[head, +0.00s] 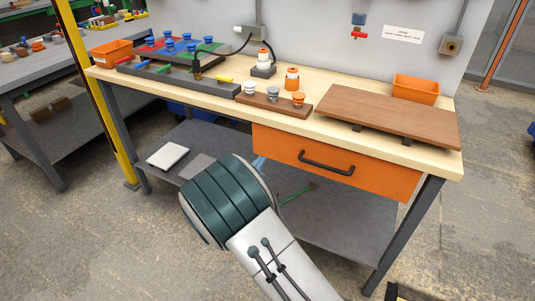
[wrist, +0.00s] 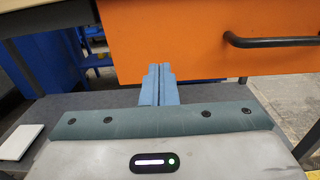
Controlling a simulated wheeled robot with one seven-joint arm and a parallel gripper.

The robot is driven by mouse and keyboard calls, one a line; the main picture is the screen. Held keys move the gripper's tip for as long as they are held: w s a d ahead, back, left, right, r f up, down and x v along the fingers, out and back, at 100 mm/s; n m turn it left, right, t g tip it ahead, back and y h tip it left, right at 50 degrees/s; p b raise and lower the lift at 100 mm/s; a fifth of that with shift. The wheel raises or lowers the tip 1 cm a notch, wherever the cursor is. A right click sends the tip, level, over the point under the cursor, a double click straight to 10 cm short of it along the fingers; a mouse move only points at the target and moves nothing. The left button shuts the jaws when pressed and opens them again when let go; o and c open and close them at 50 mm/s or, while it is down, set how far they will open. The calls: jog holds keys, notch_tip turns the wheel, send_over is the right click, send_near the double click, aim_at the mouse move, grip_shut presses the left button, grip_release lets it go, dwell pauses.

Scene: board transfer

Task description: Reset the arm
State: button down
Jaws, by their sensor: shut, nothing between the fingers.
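My gripper shows in the wrist view (wrist: 159,70) with its two blue fingers together and nothing between them. It is in front of and below the left part of the orange drawer (wrist: 200,40), over the grey lower shelf. In the head view my arm reaches toward the workbench, and only a bit of a blue finger (head: 259,163) shows beside my teal wrist. The drawer (head: 335,165) is shut under the bench top, with a dark handle. I cannot tell whether the fingers touch the drawer front.
A brown board (head: 395,112) rests on two dark supports at the bench's right. An orange bin (head: 416,89) stands behind it. A wooden block (head: 262,102) with knobs and a grey tray (head: 180,83) are farther left. A white plate (head: 167,156) lies on the lower shelf (head: 330,222).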

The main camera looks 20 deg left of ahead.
jog(key=s, duration=0.7)
jog(key=s+d+r+m+g+h+p, duration=0.15)
jog(key=d+r+m+g, duration=0.35)
jog(key=d, duration=0.5)
jog(key=d+r+m+g+h+p, duration=0.35)
jog(key=d+m, duration=0.35)
jog(key=d, duration=0.3)
jog(key=s+d+r+m+g+h+p, duration=0.15)
jog(key=d+r+m+g, duration=0.35)
jog(key=d, duration=0.5)
jog(key=s+d+r+m+y+p, duration=0.4)
jog(key=s+r+m, duration=0.2)
jog(key=s+m, duration=0.2)
jog(key=s+d+r+m+g+y+p, duration=0.1)
jog(key=s+d+r+m+y+p, duration=0.2)
jog(key=s+r+m+y+p, duration=0.2)
jog(key=shift+s+d+r+m, duration=0.35)
jog(key=shift+s+r+m, duration=0.9)
jog(key=shift+s+m, duration=0.85)
jog(key=shift+w+g, duration=0.15)
jog(key=shift+g, duration=0.1)
